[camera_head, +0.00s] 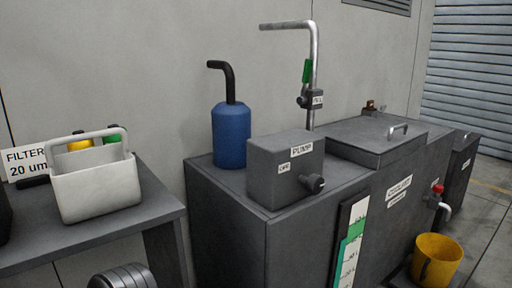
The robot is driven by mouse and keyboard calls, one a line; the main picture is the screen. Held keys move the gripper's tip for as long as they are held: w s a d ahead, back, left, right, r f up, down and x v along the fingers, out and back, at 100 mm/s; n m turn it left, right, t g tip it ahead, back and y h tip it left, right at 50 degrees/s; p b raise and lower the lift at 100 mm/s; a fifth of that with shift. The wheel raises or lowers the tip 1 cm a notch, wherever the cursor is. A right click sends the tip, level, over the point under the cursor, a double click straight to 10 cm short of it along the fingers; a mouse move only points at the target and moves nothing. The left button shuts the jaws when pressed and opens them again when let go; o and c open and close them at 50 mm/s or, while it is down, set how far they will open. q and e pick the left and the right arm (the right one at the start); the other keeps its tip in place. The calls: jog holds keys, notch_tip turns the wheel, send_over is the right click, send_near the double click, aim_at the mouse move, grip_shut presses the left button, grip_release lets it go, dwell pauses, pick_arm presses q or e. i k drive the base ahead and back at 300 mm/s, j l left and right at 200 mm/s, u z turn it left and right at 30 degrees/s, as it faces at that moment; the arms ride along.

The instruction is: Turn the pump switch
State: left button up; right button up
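The grey pump box (272,180) with a "PUMP" label stands on top of the dark grey cabinet (225,235), near the middle of the view. The pump switch (314,184) is a dark round knob on the box's front, at its lower right. A small label (285,168) sits on the front to the left of the knob; its text is too small to read surely. Nothing touches the knob. Neither of my grippers is in view.
A blue bottle (231,136) with a black spout stands behind the pump box. A white caddy (95,190) is on the left table. A yellow bucket (437,262) stands low at right.

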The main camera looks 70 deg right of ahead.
aim_at(315, 184)
jog(key=i+j, duration=0.15)
jog(key=j, duration=0.2)
jog(key=i+j, duration=0.35)
jog(key=j, duration=0.3)
jog(key=i+j, duration=0.15)
jog(key=j, duration=0.15)
jog(key=j+z, duration=0.15)
jog(key=z, duration=2.9)
jog(key=i+j, duration=0.3)
jog(key=i, duration=0.2)
jog(key=i+j, duration=0.25)
jog(key=i, duration=0.2)
